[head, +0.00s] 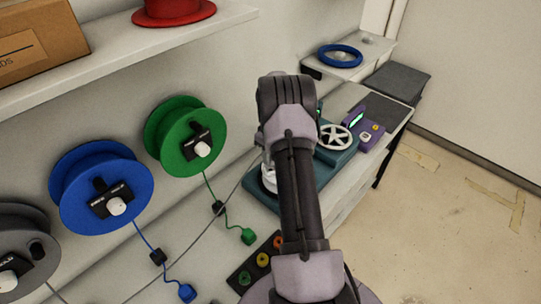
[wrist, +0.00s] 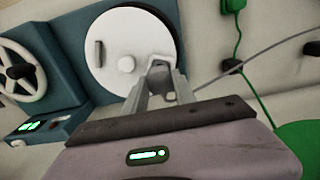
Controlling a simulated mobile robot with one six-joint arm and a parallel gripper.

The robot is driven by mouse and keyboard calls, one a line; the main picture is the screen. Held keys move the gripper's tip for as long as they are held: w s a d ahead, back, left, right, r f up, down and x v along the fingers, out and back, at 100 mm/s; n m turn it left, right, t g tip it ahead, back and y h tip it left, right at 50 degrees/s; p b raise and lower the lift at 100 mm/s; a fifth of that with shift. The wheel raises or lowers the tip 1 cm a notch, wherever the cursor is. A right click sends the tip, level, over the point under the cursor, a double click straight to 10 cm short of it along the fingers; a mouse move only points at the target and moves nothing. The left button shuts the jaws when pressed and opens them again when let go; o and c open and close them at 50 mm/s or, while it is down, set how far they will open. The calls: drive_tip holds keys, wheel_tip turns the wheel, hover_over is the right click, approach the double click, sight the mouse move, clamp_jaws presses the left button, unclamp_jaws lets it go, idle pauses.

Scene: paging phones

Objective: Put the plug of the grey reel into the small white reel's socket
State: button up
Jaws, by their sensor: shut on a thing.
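The small white reel is a round white disc (wrist: 112,36) on a teal machine in the wrist view, with a small knob and a narrow slot on its face. In the head view only a sliver of it (head: 268,178) shows left of my arm. My gripper (wrist: 160,85) is shut on a small grey plug (wrist: 160,68) in front of the disc's lower right edge. I cannot tell whether the plug touches the disc or a socket. A thin grey cord (wrist: 240,68) runs right from near the plug. The grey reel (head: 24,232) hangs at the far left of the head view.
A blue reel (head: 75,197) and a green reel (head: 174,138) hang on the wall, their plugs dangling. The teal machine (head: 345,152) has a white handwheel (head: 335,137). A purple device (head: 367,135) stands beside it. The floor at right is open.

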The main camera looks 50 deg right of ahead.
drive_tip(key=shift+f, duration=0.1)
drive_tip(key=shift+f+b, duration=0.65)
drive_tip(key=shift+f, duration=0.2)
drive_tip(key=shift+f, duration=0.1)
drive_tip(key=shift+f+b, duration=0.3)
drive_tip(key=shift+b, duration=0.05)
drive_tip(key=o, duration=1.2)
drive_tip(key=o, duration=0.4)
